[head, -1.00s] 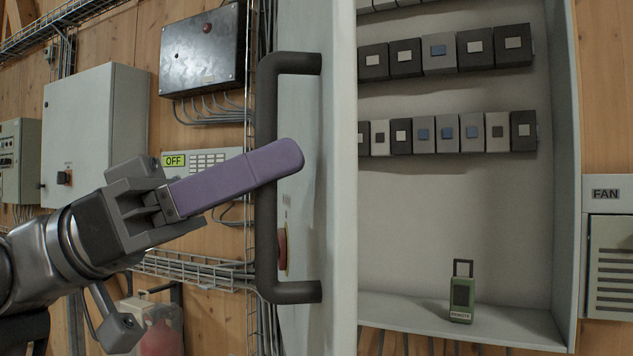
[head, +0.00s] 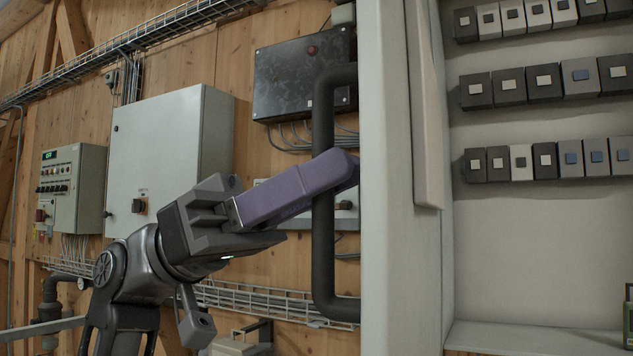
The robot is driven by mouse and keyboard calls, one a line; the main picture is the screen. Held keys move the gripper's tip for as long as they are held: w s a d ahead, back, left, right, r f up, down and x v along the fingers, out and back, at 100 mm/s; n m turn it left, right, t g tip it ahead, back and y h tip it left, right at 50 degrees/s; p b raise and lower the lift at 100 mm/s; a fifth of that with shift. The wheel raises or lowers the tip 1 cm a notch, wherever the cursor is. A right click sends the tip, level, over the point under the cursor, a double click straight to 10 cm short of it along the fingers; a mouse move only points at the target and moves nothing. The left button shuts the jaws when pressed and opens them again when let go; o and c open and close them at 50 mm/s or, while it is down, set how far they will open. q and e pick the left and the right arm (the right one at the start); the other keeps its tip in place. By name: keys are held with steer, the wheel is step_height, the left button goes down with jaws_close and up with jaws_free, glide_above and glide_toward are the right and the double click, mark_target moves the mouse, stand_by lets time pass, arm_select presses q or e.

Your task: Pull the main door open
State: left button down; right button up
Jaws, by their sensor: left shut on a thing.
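The main door (head: 388,180) is a pale grey panel standing open, seen nearly edge-on. Its long black bar handle (head: 323,255) sticks out from the door's outer face on the left. My left gripper (head: 338,172) comes in from the left with its purple fingers across the upper-middle part of the handle. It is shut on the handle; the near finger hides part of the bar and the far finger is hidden. My right gripper is not in view.
Right of the door is the open cabinet interior (head: 540,255) with rows of switch modules (head: 545,85). A green device (head: 628,315) is cut off at the right edge. Behind the arm, a grey box (head: 165,150), a black box (head: 300,75) and cable trays line the wooden wall.

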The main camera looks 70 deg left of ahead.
arm_select(q)
steer(key=shift+r, duration=0.1)
steer(key=c, duration=1.4)
jaws_free()
steer(key=shift+o, duration=0.2)
steer(key=v, duration=0.8)
steer(key=shift+d, duration=0.1)
